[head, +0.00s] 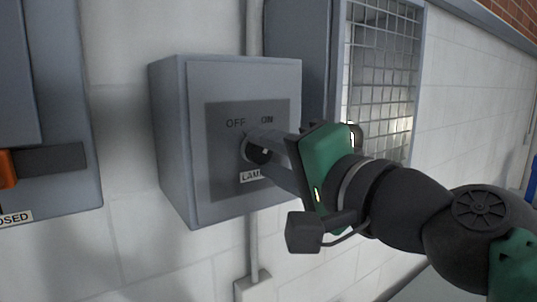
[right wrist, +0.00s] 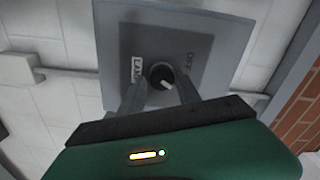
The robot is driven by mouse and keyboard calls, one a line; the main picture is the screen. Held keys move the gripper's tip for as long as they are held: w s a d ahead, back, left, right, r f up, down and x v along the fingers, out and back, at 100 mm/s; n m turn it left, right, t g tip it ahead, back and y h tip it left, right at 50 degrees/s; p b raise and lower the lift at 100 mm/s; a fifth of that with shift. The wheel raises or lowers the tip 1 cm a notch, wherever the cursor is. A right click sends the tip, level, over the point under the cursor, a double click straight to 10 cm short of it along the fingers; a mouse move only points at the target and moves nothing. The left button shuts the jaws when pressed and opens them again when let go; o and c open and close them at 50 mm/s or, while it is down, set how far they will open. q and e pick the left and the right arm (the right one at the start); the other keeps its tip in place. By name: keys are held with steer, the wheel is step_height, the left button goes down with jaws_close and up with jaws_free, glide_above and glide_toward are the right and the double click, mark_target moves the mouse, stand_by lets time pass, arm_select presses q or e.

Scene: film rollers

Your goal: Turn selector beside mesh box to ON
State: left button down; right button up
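The selector (head: 257,152) is a dark round knob with a white mark, on the front panel of a grey box (head: 172,135). OFF and ON are printed above it and a LAMP label sits below, partly covered. In the right wrist view the knob (right wrist: 161,76) shows its white mark at the lower right, away from OFF and toward the ON side. My right gripper (head: 264,154) is at the panel, one finger above and one below the knob. In the wrist view its fingers (right wrist: 160,92) stand apart with small gaps beside the knob. My left gripper is not in view.
The mesh box (head: 384,75) stands on the wall just right of the selector box, behind my right arm. A grey cabinet (head: 60,185) with an orange handle (head: 7,169) is at the left. A conduit (head: 252,240) runs down below the selector box.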

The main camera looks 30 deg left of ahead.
steer(key=shift+o, duration=1.3)
steer(key=shift+w+d, duration=0.1)
steer(key=shift+w, duration=0.1)
steer(key=shift+s, duration=0.15)
steer(key=shift+s+d, duration=0.1)
steer(key=shift+d, duration=0.1)
steer(key=b+v, duration=0.7)
steer(key=v, duration=0.9)
steer(key=shift+w+d, duration=0.2)
steer(key=shift+d, duration=0.1)
steer(key=shift+a, duration=0.1)
